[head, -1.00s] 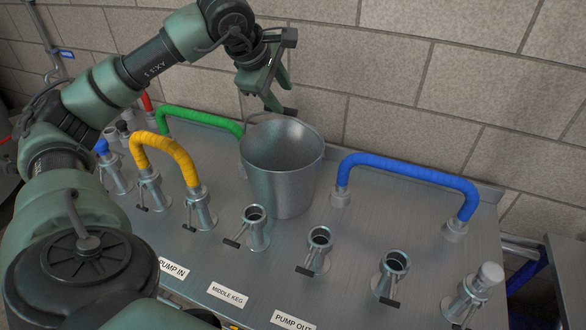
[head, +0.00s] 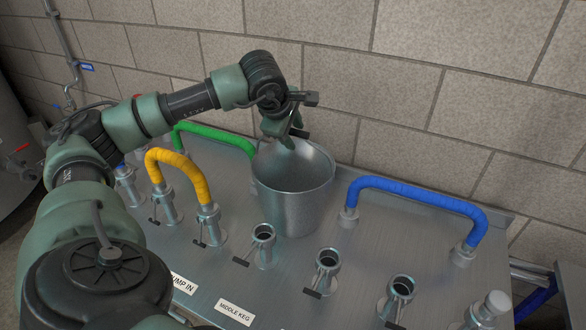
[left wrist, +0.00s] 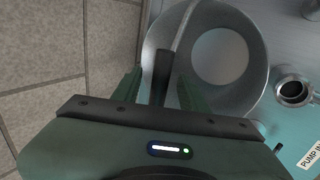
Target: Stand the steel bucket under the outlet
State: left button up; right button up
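The steel bucket (head: 292,200) stands upright on the steel panel, between the yellow hose and the blue hose. It looks empty; its round mouth also shows in the left wrist view (left wrist: 245,100). My left gripper (head: 287,134) is over the bucket's far rim, pointing down. In the left wrist view its two fingers (left wrist: 158,85) are apart, with the dark grip of the bucket's handle (left wrist: 162,72) between them. A gap shows on each side of the grip. My right gripper is out of view. I cannot make out which fitting is the outlet.
The panel (head: 345,255) carries several upright pipe stubs (head: 328,268) with small levers. Green (head: 215,138), yellow (head: 180,172) and blue (head: 420,195) hoses arch over it. A block wall (head: 430,90) stands close behind. A grey tank (head: 15,160) with a red lever is at the far left.

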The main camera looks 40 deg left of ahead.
pick_arm(q)
grip_shut()
dwell(1.2)
jog(key=shift+r, duration=0.1)
